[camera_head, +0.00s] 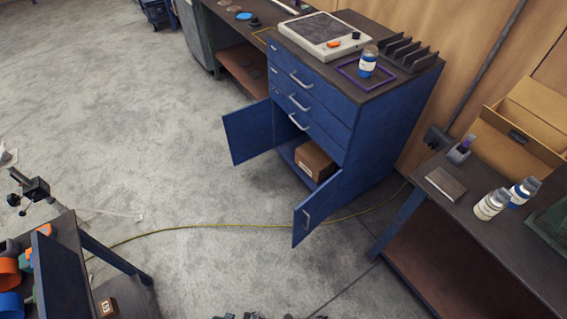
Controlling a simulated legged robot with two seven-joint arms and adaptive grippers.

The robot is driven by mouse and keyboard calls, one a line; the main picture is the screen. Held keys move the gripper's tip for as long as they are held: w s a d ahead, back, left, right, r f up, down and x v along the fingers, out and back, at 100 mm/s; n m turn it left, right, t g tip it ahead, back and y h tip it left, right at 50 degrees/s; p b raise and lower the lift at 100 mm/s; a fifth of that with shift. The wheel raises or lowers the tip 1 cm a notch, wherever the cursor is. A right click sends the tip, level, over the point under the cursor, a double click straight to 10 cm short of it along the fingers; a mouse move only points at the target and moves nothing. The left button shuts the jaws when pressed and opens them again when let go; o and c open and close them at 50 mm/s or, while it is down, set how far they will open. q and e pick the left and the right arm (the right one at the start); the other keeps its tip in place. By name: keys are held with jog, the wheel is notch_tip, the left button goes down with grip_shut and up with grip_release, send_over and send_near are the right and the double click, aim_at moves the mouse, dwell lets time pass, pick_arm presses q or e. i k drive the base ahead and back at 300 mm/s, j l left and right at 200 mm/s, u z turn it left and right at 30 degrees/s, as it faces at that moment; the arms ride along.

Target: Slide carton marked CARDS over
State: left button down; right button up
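A brown carton (314,160) sits on the floor of the blue cabinet's open lower compartment. It is partly hidden by the right-hand door, and I cannot read any marking on it. I cannot tell which, if either, is marked CARDS. Neither of my grippers can be made out; only small dark parts show at the bottom edge.
The blue cabinet's left door (249,132) and right door (322,207) stand open. A bottle (368,61) stands on top. A workbench (466,215) at the right bears bottles. A cart (62,265) stands lower left. A yellow cable (215,226) crosses the otherwise clear floor.

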aim_at(309, 157)
jog(key=i+j+u, duration=0.15)
jog(key=u, duration=0.25)
jog(key=i+u, duration=0.65)
jog(key=u, duration=0.15)
jog(key=i+z, duration=0.15)
jog(key=i, duration=0.25)
jog(key=i+j+z, duration=0.15)
jog(key=i, duration=0.2)
jog(key=i+z, duration=0.2)
jog(key=z, duration=0.3)
jog(key=i+z, duration=0.15)
jog(key=z, duration=0.3)
jog(key=i+j+z, duration=0.15)
jog(key=z, duration=0.35)
jog(key=i+j+z, duration=0.15)
jog(key=z, duration=0.3)
